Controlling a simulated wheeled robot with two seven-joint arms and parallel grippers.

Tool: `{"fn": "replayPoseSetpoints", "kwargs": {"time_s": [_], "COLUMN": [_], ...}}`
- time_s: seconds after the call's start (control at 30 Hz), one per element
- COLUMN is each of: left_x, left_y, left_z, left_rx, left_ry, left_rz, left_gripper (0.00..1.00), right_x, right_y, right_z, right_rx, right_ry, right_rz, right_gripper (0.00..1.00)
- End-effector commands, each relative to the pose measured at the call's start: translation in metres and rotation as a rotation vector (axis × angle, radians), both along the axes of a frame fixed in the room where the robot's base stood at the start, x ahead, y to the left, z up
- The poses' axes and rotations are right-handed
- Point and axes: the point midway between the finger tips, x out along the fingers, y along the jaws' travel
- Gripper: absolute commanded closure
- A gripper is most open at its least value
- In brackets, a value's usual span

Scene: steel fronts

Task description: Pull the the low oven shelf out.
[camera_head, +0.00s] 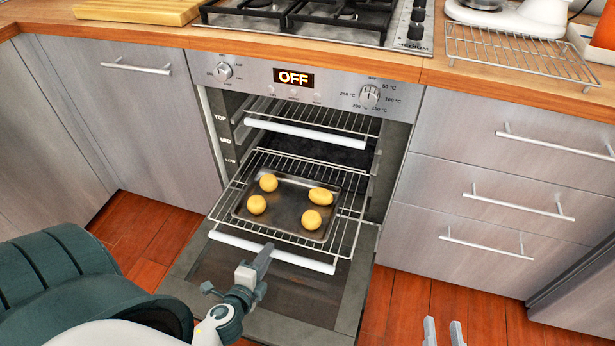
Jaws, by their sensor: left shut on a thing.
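The low oven shelf (345,228) is a wire rack extending partly out of the oven, with a white bar handle (310,264) along its front. A dark metal tray (285,212) with several yellow round pieces (311,219) sits on the rack. My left gripper (262,261) is shut on the shelf's white handle near its middle; its fingers hide a part of the bar. My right gripper (443,332) is at the bottom edge to the right, away from the shelf, its two fingers apart and nothing between them.
The oven door (330,315) is folded down under the shelf. An upper rack (350,122) with its own white handle stays inside the oven. Drawers with bar handles (520,203) stand at right, a cabinet (145,125) at left. Wooden floor shows on both sides.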

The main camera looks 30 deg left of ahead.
Motion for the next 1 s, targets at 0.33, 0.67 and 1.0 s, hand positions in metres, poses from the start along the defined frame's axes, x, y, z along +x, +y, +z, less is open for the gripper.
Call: {"fn": "replayPoseSetpoints", "kwargs": {"time_s": [0.33,0.67,1.0], "left_x": [-0.027,-0.050,-0.075], "left_y": [-0.007,-0.013,-0.019], "left_z": [-0.003,-0.003,-0.003], "left_rx": [-0.003,-0.004,-0.003], "left_ry": [0.002,0.002,0.002], "left_rz": [0.000,0.000,-0.001], "left_gripper": [0.92,0.92,0.92], "right_x": [0.000,0.000,0.000], "right_y": [0.000,0.000,0.000], "right_z": [-0.009,-0.018,-0.030], "right_rx": [0.000,0.000,0.000], "right_ry": [0.000,0.000,0.000], "right_rz": [0.000,0.000,0.000], "right_gripper": [0.69,0.69,0.69]}}
